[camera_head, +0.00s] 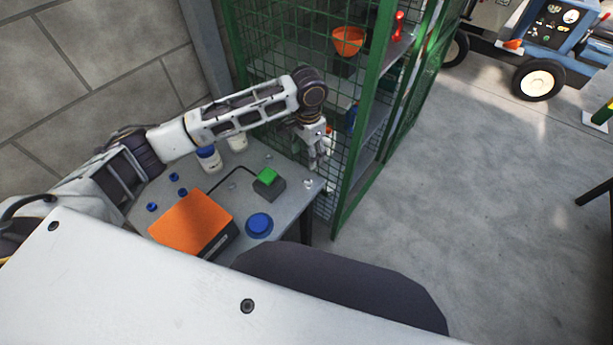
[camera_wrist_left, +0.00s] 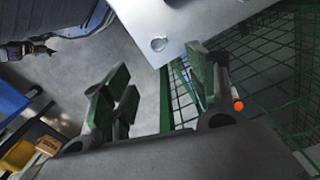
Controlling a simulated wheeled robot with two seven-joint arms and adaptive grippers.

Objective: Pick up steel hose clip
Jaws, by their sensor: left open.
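A small shiny ring, which looks like the steel hose clip (camera_head: 308,183), lies on the grey table (camera_head: 225,172) near its right corner. It also shows as a ring (camera_wrist_left: 158,43) near the table edge in the left wrist view. My left gripper (camera_head: 318,160) is at the table's right edge, just behind the ring in the head view. In the left wrist view my left gripper (camera_wrist_left: 160,95) is open and empty, with the floor and mesh between its fingers and the ring beyond the fingertips. My right gripper is not in view.
A green mesh cage (camera_head: 358,160) with shelves stands close beside my left gripper. The table also holds an orange-topped box (camera_head: 190,222), a green-button box (camera_head: 267,180), a blue round lid (camera_head: 259,225), white jars (camera_head: 208,160) and small blue caps. Open floor lies right.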

